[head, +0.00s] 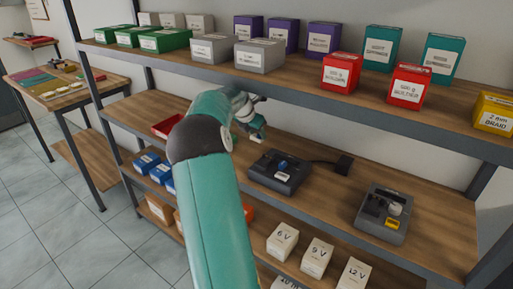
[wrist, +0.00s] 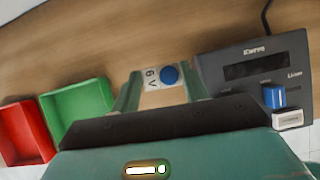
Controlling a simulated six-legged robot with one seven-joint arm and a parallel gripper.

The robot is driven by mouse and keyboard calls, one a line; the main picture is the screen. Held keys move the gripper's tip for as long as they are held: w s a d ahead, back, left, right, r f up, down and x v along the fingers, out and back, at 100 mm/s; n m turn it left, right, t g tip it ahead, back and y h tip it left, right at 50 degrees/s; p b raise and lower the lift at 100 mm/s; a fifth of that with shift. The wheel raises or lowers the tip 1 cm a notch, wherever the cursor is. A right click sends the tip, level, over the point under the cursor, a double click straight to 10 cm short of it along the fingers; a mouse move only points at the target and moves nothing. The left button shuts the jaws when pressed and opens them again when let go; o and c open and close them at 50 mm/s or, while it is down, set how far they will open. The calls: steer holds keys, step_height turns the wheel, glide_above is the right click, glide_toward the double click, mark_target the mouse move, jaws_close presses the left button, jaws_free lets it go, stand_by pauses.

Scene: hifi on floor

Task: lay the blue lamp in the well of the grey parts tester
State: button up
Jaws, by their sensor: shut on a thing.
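My gripper (wrist: 162,88) is shut on a small piece that has a blue round face and a white part marked "6 V", the blue lamp (wrist: 169,76). In the head view my gripper (head: 257,134) is above the middle shelf, and the lamp is too small to make out. The dark grey tester (head: 268,178) lies on that shelf, right of my gripper.
A red tray (wrist: 25,133) and a green tray (wrist: 77,108) are left of my gripper. A second grey device (head: 378,226) with a pale knob stands farther right. The upper shelf (head: 300,82) with boxes overhangs the back. Bare wood lies between the two devices.

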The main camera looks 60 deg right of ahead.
steer(key=shift+f, duration=0.9)
steer(key=shift+d+f, duration=0.2)
steer(key=shift+f, duration=2.35)
steer(key=shift+f, duration=0.1)
steer(key=o, duration=1)
steer(key=shift+a+r, duration=0.15)
steer(key=shift+r, duration=0.2)
steer(key=v, duration=0.7)
steer(key=shift+f, duration=0.1)
steer(key=shift+w+a, duration=0.1)
